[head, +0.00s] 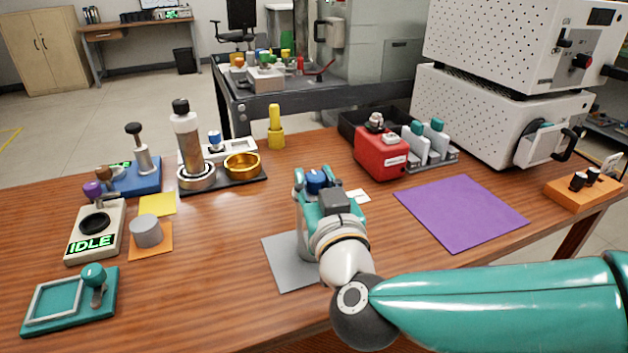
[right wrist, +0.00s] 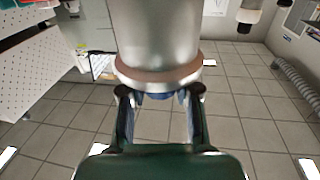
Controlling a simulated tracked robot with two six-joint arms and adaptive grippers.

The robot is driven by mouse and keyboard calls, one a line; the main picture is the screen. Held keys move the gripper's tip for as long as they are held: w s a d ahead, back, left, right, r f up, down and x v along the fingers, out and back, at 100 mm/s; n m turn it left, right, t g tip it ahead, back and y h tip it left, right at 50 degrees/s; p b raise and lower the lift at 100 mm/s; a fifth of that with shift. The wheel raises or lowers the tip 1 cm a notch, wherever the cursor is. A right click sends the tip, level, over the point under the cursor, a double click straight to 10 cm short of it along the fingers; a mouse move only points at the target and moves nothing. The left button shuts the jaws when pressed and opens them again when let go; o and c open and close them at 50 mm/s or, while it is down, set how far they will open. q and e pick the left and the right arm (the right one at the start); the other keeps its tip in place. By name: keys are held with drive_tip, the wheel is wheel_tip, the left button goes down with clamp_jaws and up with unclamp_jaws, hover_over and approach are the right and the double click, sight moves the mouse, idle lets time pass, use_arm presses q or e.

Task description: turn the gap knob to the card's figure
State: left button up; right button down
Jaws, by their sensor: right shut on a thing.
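The blue gap knob (head: 317,181) sits on top of an upright grey metal cylinder (head: 303,240) that stands on a grey mat. My right gripper (head: 316,188) is shut on the knob, its teal fingers at either side. In the right wrist view the metal cylinder (right wrist: 155,35) with its brownish rim fills the top centre, and a strip of blue shows between my fingers (right wrist: 160,100). Most of the knob and any scale are hidden. A small white card (head: 358,196) lies just behind my gripper; its figure is too small to read. My left gripper is out of view.
The grey mat (head: 283,270) lies under the device. A purple mat (head: 462,212) and a red unit (head: 382,156) are to the right. A grey cylinder (head: 146,231) on an orange mat and an IDLE box (head: 95,222) are left. The front middle wood is clear.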

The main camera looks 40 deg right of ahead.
sight(316, 175)
drive_tip(key=shift+f, duration=0.3)
idle(0.4)
drive_tip(key=c, duration=0.8)
unclamp_jaws()
drive_tip(key=shift+d, duration=0.1)
drive_tip(key=shift+r, duration=0.1)
wheel_tip(316, 175, up, 10)
drive_tip(key=shift+f, duration=0.1)
